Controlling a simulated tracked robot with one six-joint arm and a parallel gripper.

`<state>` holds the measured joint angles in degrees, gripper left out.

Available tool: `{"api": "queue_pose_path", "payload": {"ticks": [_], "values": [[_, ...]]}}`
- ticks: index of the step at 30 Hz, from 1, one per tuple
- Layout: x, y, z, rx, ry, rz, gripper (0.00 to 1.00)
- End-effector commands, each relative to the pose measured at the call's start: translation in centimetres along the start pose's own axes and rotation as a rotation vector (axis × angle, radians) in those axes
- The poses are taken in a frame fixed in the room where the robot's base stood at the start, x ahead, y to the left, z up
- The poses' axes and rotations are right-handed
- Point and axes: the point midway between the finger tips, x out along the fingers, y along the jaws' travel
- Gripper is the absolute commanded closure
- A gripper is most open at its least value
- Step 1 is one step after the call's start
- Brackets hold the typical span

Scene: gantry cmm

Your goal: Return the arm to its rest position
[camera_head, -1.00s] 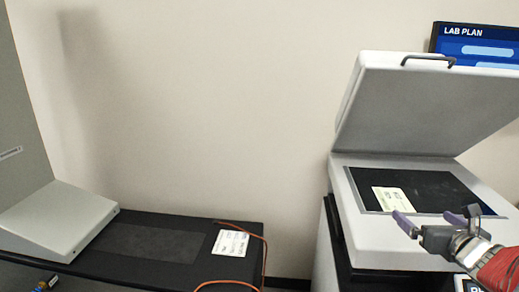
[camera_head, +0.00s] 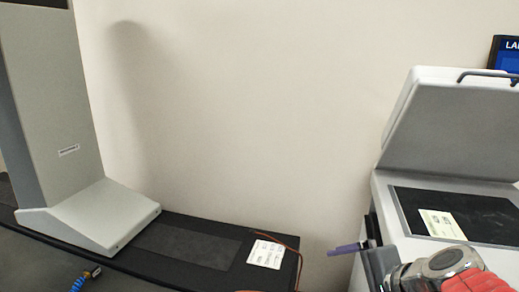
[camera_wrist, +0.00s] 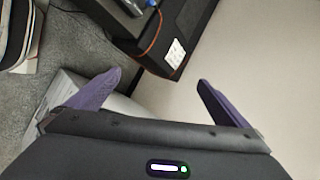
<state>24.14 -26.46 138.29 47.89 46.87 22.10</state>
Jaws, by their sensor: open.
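My gripper (camera_wrist: 158,82) is open and empty, its two purple fingers spread wide in the wrist view. My red and grey wrist is partly cut off by the bottom edge. The open-lidded scanner (camera_head: 392,212) stands at the right, with a pale label card (camera_head: 440,225) on its dark glass. I cannot tell the exact gap between gripper and scanner.
A grey column machine (camera_head: 60,130) stands on a dark bench (camera_head: 185,240) at the left. A white card (camera_head: 266,254) and an orange cable (camera_head: 299,265) lie at the bench's right end. Grey floor (camera_wrist: 60,60) shows in the wrist view.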

Motion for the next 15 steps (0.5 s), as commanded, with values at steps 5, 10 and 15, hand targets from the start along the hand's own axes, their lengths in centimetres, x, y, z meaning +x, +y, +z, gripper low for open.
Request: {"api": "queue_pose_path", "payload": {"ticks": [5, 10, 15], "values": [[-0.6, 2.7, 3.5, -0.364, -0.014, 0.121, 0.0], [-1.7, 5.2, 5.3, -0.705, -0.015, 0.228, 0.0], [-3.1, 7.1, 5.9, -1.039, -0.004, 0.326, 0.0]]}}
